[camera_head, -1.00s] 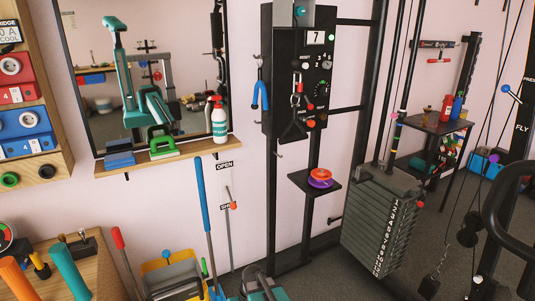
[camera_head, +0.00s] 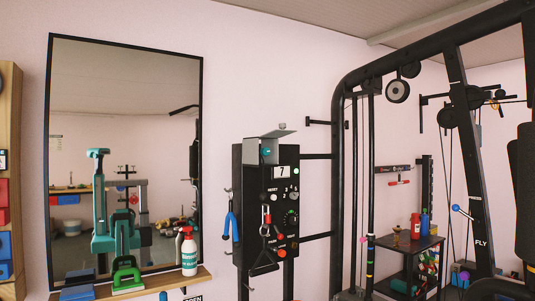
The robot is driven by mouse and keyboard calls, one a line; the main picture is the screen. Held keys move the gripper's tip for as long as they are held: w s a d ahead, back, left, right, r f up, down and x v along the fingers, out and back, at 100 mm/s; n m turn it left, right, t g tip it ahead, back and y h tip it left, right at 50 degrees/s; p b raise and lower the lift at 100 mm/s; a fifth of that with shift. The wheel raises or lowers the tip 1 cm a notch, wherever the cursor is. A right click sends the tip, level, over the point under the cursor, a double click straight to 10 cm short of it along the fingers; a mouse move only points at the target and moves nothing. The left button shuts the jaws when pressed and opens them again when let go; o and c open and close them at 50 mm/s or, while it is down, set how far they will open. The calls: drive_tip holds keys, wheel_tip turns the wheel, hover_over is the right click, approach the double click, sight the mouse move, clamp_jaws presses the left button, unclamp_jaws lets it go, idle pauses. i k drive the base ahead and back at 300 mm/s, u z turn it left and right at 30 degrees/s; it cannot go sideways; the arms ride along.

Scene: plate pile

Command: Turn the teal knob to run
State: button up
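The teal knob (camera_head: 266,154) is small and sits at the upper left of a black control panel (camera_head: 283,222), inside a grey box-like housing. A grey lid (camera_head: 276,135) with a small knob on it stands raised above the teal knob. Part of the knob is in shade, and I cannot read any run mark or its exact setting. My gripper is not directly in view. A teal and grey robot body shows only as a reflection in the mirror, too small to tell the gripper's state.
The panel also has a "7" display (camera_head: 283,172), several buttons and a green-marked dial (camera_head: 291,217). A black handle with a red clip (camera_head: 266,240) hangs in front. A blue-handled tool (camera_head: 231,222) hangs at left. The mirror (camera_head: 125,120), spray bottle (camera_head: 188,255) and gym frame (camera_head: 340,170) flank it.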

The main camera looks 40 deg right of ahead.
sight(264, 152)
drive_tip(key=k, duration=0.65)
drive_tip(key=u, duration=0.1)
drive_tip(key=i, duration=0.95)
drive_tip(key=u, duration=0.7)
drive_tip(key=i, duration=0.4)
drive_tip(key=u, duration=0.1)
